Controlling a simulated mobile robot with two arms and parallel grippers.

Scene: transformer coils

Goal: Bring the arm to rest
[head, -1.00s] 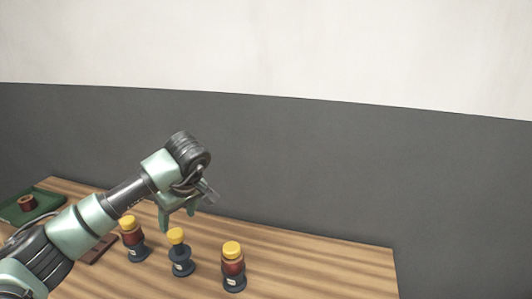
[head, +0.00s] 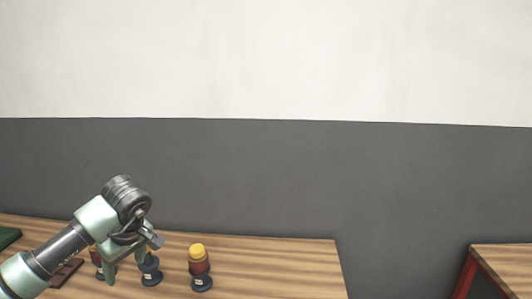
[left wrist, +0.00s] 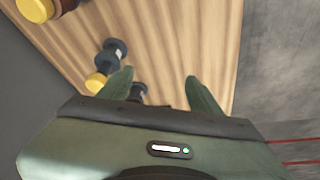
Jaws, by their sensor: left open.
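My left gripper (head: 128,266) is open and empty. In the head view it hangs over the left part of the wooden table and partly covers two posts. The right post (head: 200,270) has a yellow cap, a red-brown coil and a dark base, and stands clear of the gripper. The left post (head: 93,250) is mostly hidden. My right gripper is not in view.
The table (head: 285,265) is bare right of the posts. A second table with a red frame (head: 466,274) stands at the right, across a gap. A green tray (head: 8,237) is at the left edge, and a dark brown piece (head: 66,272) lies near my arm. A grey wall is behind.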

